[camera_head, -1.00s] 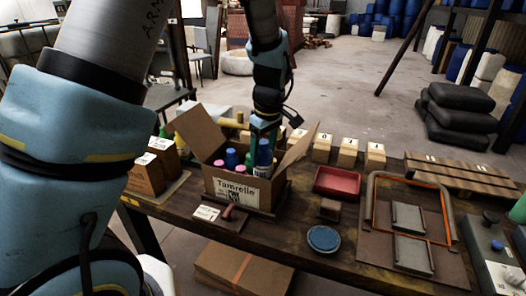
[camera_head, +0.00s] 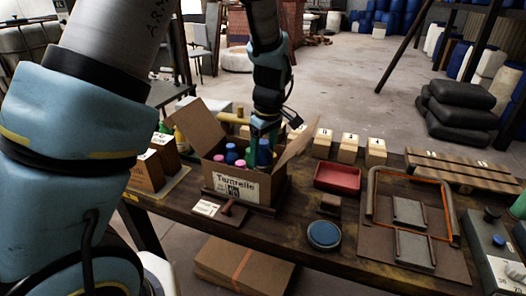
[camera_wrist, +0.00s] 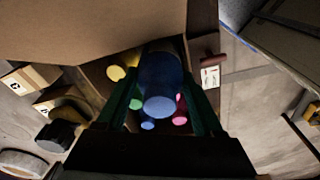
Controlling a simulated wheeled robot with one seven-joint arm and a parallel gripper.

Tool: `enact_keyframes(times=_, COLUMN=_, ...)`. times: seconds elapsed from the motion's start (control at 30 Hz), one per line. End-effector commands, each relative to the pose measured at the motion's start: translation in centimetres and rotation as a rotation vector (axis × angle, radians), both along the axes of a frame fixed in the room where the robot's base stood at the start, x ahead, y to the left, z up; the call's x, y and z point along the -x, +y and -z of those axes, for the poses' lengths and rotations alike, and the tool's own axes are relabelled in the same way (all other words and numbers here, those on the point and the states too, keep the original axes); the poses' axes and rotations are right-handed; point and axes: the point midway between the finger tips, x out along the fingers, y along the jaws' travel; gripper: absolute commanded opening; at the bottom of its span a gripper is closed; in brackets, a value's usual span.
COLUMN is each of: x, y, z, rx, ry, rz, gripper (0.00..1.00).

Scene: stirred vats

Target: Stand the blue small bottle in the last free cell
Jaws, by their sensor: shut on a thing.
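The blue small bottle (camera_wrist: 159,74) is between the two green fingers of my gripper (camera_wrist: 162,108), which is shut on it. In the head view my gripper (camera_head: 264,132) reaches down into the open cardboard box (camera_head: 262,194), and the upper part of the blue bottle (camera_head: 264,152) shows above the front wall. Other bottles stand in the box, with a blue cap (camera_head: 231,150) and pink caps (camera_head: 219,158) at the left. The wrist view shows yellow (camera_wrist: 116,72), green (camera_wrist: 136,104) and pink (camera_wrist: 180,121) tops around the held bottle. The bottle's base and the cell under it are hidden.
The box flaps stand open, one flap (camera_head: 200,130) at the left and one (camera_head: 297,142) at the right. A red tray (camera_head: 338,179), a round blue lid (camera_head: 324,235) and wooden blocks (camera_head: 349,149) are to the right on the dark table.

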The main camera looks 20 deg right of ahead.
Motion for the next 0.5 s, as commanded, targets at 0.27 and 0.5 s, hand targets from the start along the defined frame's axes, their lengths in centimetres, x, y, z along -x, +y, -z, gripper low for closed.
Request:
enact_keyframes(times=0.27, x=-0.02, y=-0.01, z=0.07, rx=0.001, ry=0.000, rz=0.000, gripper=0.00)
enact_keyframes(times=0.5, x=-0.02, y=-0.02, z=0.07, rx=0.001, ry=0.000, rz=0.000, gripper=0.72)
